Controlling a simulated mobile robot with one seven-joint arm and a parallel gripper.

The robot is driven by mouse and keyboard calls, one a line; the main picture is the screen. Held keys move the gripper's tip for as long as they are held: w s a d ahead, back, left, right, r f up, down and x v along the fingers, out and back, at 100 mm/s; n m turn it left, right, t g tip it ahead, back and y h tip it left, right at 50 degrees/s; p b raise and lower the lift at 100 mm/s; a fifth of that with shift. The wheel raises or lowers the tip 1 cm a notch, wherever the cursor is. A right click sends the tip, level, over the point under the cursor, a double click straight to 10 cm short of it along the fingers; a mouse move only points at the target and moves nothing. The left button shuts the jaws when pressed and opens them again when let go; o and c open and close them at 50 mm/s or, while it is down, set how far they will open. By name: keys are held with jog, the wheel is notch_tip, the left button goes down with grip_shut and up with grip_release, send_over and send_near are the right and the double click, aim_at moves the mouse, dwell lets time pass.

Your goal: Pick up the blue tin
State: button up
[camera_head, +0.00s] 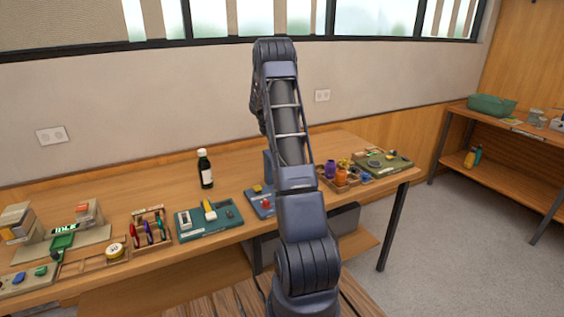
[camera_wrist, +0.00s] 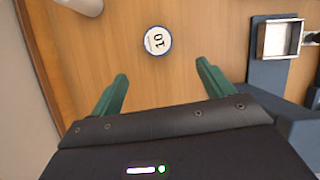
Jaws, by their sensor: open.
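In the wrist view, a small round thing (camera_wrist: 158,40) with a blue rim and a white top marked "10" sits on the wooden table. It looks like the blue tin seen from above. My gripper (camera_wrist: 162,78) has its two green fingers apart with nothing between them. The round thing lies beyond the fingertips, roughly centred between them and apart from them. In the head view my arm hides the gripper, and I cannot make out the tin there.
A blue stand with a metal tray (camera_wrist: 278,40) is right of the tin. A dark bottle (camera_head: 205,170) stands at the table's back. Trays of small goods, such as the green tray (camera_head: 228,224), line the front. Bare wood surrounds the tin.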

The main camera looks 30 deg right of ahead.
jog(key=x, duration=1.2)
jog(key=shift+w+d, duration=0.25)
jog(key=shift+c, duration=0.2)
jog(key=c, duration=1)
